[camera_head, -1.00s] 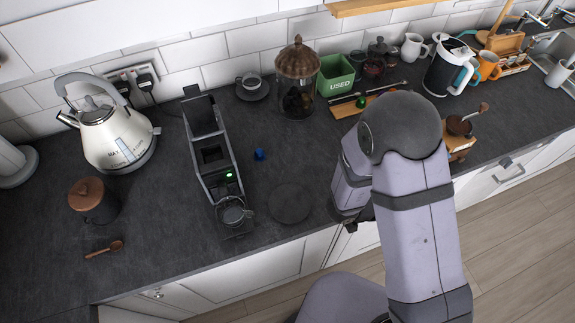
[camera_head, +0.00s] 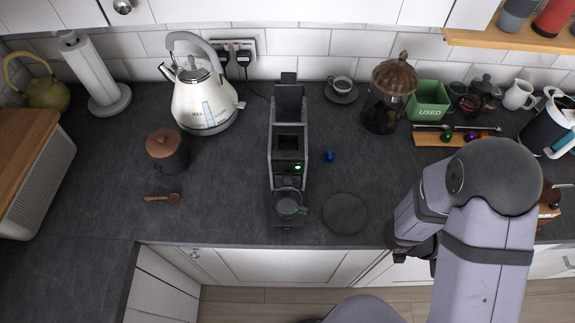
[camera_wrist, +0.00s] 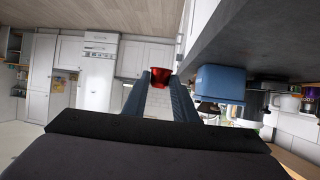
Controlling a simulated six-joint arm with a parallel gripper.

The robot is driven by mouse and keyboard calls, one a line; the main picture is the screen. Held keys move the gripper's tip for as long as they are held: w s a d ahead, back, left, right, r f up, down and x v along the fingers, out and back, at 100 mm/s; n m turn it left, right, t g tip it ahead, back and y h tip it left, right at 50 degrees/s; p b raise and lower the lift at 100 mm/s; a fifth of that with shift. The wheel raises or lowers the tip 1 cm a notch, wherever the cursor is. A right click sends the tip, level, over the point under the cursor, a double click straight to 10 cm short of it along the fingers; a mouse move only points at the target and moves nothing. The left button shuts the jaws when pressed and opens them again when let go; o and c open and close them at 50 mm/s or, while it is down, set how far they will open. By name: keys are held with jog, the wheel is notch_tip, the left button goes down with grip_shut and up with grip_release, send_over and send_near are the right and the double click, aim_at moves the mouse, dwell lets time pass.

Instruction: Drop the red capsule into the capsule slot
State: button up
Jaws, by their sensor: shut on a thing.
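The red capsule (camera_wrist: 160,78) is between the two fingertips of my gripper (camera_wrist: 158,84) in the wrist view, and the jaws are shut on it. In the head view my gripper (camera_head: 428,258) is partly hidden by my arm, at the front edge of the worktop, right of the coffee machine. The capsule cannot be made out there. The coffee machine (camera_head: 272,165) stands mid-worktop with its lid raised at the back. The dark capsule slot (camera_head: 290,142) shows open on its top, behind a green light. A glass cup (camera_head: 289,204) sits at its front.
A blue capsule (camera_head: 329,156) and a round dark mat (camera_head: 345,213) lie right of the machine. A kettle (camera_head: 205,100) and lidded jar (camera_head: 167,150) stand left. A glass jar (camera_head: 388,95), green USED bin (camera_head: 429,98) and wooden board (camera_head: 425,139) with capsules stand right.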

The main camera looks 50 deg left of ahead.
jog(key=shift+a, duration=0.1)
notch_tip(320, 180, up, 21)
jog(key=n+t+y+p, duration=0.2)
jog(key=n+y+p, duration=0.2)
jog(key=n+y, duration=1.4)
send_over(287, 141)
jog(key=s+d, duration=0.3)
jog(key=shift+f, duration=0.2)
jog(key=shift+a+f, duration=0.1)
jog(key=shift+f, duration=0.1)
notch_tip(287, 141, down, 2)
jog(key=b, duration=0.3)
jog(key=shift+f, duration=0.8)
